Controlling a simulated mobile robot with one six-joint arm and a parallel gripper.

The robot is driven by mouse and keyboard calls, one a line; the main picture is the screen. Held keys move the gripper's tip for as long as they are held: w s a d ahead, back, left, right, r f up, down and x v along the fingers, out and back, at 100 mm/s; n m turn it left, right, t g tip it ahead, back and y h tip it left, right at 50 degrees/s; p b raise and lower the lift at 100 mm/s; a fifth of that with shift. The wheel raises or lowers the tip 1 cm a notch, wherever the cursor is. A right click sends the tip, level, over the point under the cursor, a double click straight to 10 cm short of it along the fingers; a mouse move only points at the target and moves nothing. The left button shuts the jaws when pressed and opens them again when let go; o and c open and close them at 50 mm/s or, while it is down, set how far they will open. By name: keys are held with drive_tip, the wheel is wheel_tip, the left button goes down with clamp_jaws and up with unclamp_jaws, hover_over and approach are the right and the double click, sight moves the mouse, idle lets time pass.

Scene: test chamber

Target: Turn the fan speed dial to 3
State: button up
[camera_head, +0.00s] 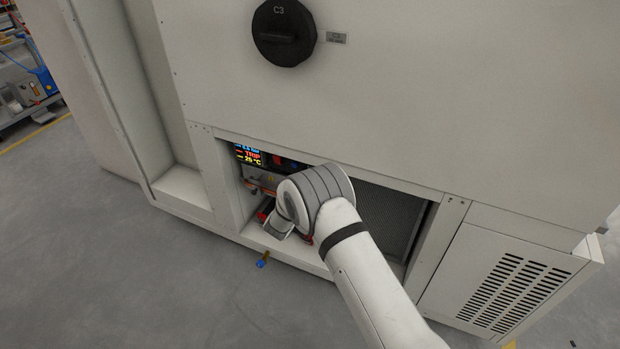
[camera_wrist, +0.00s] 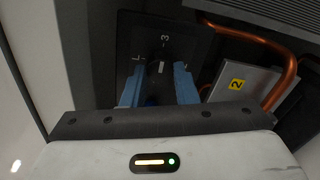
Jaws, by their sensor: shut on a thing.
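The fan speed dial (camera_wrist: 160,70) is a dark knob on a black plate (camera_wrist: 200,45) in the upper middle of the wrist view. A figure 3 is printed above the knob, with short marks around it. The knob's white pointer line points up, roughly toward the 3. My gripper (camera_wrist: 159,86) has its two blue fingers on either side of the knob and is shut on it. The lower part of the knob is hidden by the gripper body. In the head view my arm's wrist hides the dial and the fingers.
The work is inside a recessed bay of a large pale cabinet (camera_head: 450,100). A lit display (camera_head: 249,155) shows "TRIP" and 25 °C. A black C3 knob (camera_head: 284,33) is above.

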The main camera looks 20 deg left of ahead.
drive_tip(key=shift+f, duration=0.1)
drive_tip(key=o, duration=1)
drive_tip(key=s, duration=0.7)
drive_tip(key=shift+s+a+p, duration=0.3)
drive_tip(key=shift+s, duration=0.1)
